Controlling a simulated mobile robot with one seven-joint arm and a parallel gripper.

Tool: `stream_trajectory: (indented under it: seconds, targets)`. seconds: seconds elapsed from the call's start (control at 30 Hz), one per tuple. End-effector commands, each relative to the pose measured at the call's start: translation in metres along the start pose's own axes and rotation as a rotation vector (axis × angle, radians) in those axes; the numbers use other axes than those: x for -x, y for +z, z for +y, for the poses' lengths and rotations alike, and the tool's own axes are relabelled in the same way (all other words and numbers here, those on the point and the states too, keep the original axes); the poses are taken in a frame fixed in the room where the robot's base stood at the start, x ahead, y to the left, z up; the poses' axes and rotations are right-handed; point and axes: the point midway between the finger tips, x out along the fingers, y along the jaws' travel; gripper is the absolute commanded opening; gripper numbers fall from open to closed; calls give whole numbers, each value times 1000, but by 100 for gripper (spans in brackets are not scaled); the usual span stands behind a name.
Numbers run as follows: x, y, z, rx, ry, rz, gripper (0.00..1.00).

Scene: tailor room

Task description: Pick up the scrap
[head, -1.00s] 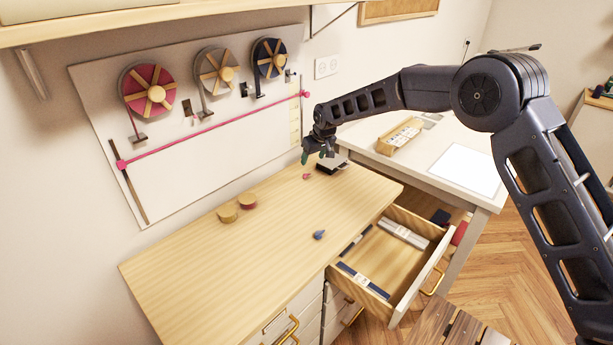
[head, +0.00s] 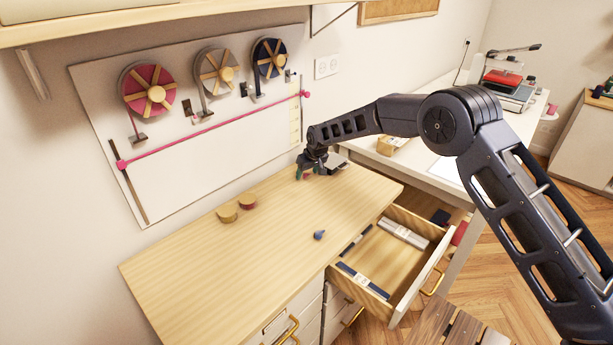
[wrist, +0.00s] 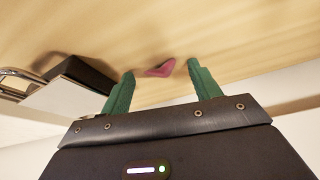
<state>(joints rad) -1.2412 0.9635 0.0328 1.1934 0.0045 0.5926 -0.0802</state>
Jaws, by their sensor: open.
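The scrap (wrist: 160,68) is a small pink piece on the wooden tabletop. In the wrist view it lies between and just beyond the two green fingertips of my gripper (wrist: 158,75), which are spread apart with nothing held. In the head view my gripper (head: 305,174) is low over the far right end of the wooden counter, near the wall board. There the scrap is mostly hidden by the gripper.
A dark box with a pale side (wrist: 68,88) stands left of the fingers in the wrist view. A blue piece (head: 319,235) and round wooden spools (head: 228,212) lie on the counter (head: 200,270). A drawer (head: 385,262) stands open in front. Ribbon reels (head: 148,88) hang on the wall board.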

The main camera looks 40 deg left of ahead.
Motion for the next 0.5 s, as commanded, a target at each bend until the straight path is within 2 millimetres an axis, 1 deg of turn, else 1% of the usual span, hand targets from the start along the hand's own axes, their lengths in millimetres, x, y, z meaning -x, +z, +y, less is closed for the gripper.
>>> stream_trajectory:
  seconds: [0.07, 0.17, 0.3, 0.33, 0.5]
  targets:
    - [0, 0, 0, 0, 0, 0, 62]
    - [0, 0, 0, 0, 0, 0, 45]
    - [0, 0, 0, 0, 0, 0, 17]
    - [0, 0, 0, 0, 0, 0, 15]
    - [0, 0, 0, 0, 0, -1, 13]
